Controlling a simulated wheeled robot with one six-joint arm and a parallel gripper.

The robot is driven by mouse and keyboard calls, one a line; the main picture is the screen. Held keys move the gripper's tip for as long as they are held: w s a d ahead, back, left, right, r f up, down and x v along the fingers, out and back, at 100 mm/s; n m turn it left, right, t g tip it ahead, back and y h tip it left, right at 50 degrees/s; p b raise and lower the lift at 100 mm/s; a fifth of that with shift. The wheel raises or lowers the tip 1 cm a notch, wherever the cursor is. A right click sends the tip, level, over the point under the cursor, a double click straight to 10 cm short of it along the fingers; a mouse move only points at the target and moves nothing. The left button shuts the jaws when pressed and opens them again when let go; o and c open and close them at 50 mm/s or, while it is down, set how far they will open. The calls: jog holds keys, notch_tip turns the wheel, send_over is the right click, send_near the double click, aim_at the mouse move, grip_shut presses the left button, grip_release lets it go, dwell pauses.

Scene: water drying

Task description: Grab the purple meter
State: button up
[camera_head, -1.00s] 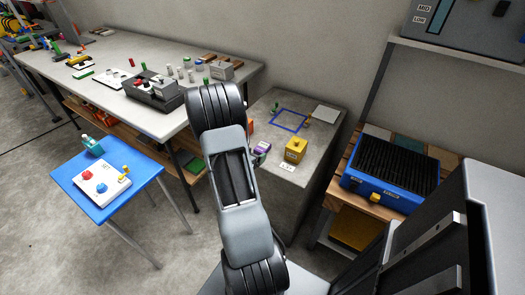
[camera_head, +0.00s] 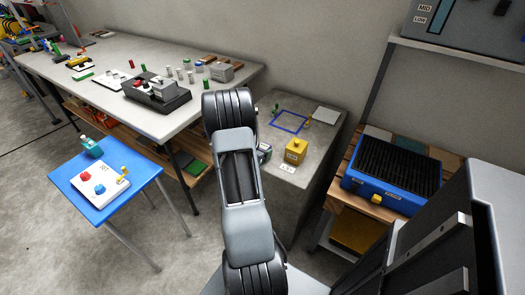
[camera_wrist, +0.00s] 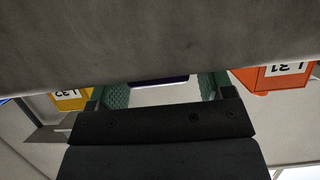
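The purple meter (camera_head: 264,148) is mostly hidden behind my arm in the head view, with a small part showing at the arm's right edge on the grey bench. In the wrist view a dark purple strip (camera_wrist: 158,82) with a pale surface below it shows between my gripper's fingers. My gripper (camera_wrist: 161,90) is open, its two green-padded fingers apart on either side of the strip, with gaps visible. A grey surface across the top of the wrist view hides the fingertips. My gripper is hidden behind my arm in the head view.
A yellow box (camera_head: 296,151) stands right of the meter; a yellow labelled box also shows in the wrist view (camera_wrist: 70,100). An orange labelled box (camera_wrist: 272,76) is at the wrist view's right. A blue square outline (camera_head: 289,121) marks the bench. A blue table (camera_head: 112,205) stands left.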

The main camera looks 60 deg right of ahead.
jog(key=c, duration=0.9)
jog(key=shift+o, duration=0.2)
jog(key=shift+r, duration=0.15)
